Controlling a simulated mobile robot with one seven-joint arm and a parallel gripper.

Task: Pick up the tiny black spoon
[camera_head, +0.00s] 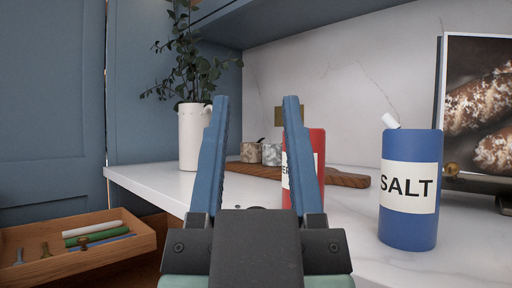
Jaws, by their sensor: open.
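My gripper (256,100) is open and empty in front of the counter, its two blue fingers pointing up and forward. I cannot clearly make out the tiny black spoon. A small dark tip (262,140) shows by the small stone pots on the wooden board, seen between my fingers; I cannot tell whether it is the spoon. A small dark spot (257,207) also shows on the counter just above my gripper's body, mostly hidden, and I cannot tell what it is.
The marble counter (375,270) holds a blue salt canister (408,218), a red canister (316,160) partly behind my right finger, a wooden board (347,179), a white plant vase (191,138) and a framed picture (475,110). An open wooden drawer (140,238) with several utensils is lower left.

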